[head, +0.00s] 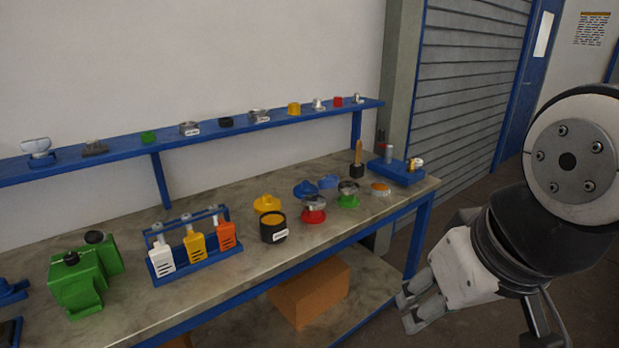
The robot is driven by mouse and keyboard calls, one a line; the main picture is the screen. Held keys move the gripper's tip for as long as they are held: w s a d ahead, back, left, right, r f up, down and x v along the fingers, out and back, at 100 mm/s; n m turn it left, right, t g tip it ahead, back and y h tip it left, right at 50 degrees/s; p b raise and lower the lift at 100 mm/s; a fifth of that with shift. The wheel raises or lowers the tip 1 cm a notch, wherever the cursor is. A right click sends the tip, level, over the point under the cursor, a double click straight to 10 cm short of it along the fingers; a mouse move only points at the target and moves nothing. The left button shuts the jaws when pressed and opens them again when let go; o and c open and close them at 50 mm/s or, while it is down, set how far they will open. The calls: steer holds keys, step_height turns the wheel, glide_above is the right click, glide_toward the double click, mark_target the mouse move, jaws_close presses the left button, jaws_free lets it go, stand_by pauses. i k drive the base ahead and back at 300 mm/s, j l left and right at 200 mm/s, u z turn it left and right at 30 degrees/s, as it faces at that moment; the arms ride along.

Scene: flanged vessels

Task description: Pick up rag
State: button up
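The workbench (215,292) holds green canisters (78,288), a blue bottle rack (190,265), a black pot (273,228), a red vessel (313,212) and a blue tray (398,175). A blue shelf (165,149) runs behind. A cardboard box (311,292) sits below.

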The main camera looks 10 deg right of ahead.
mark_target(331, 181)
steer(key=z, duration=0.15)
steer(key=i+l+u, duration=0.25)
steer(key=i+l, duration=0.3)
steer(key=i+l+u, duration=0.15)
steer(key=i+l, duration=0.15)
steer(key=i+l+u, duration=0.25)
steer(key=i+l, duration=0.25)
steer(key=l, duration=0.25)
steer(key=i+l+u, duration=0.15)
steer(key=l, duration=0.2)
steer(key=i+l+u, duration=0.15)
steer(key=l, duration=0.25)
steer(key=i+l+u, duration=0.1)
steer(key=i+l, duration=0.2)
steer(key=l, duration=0.15)
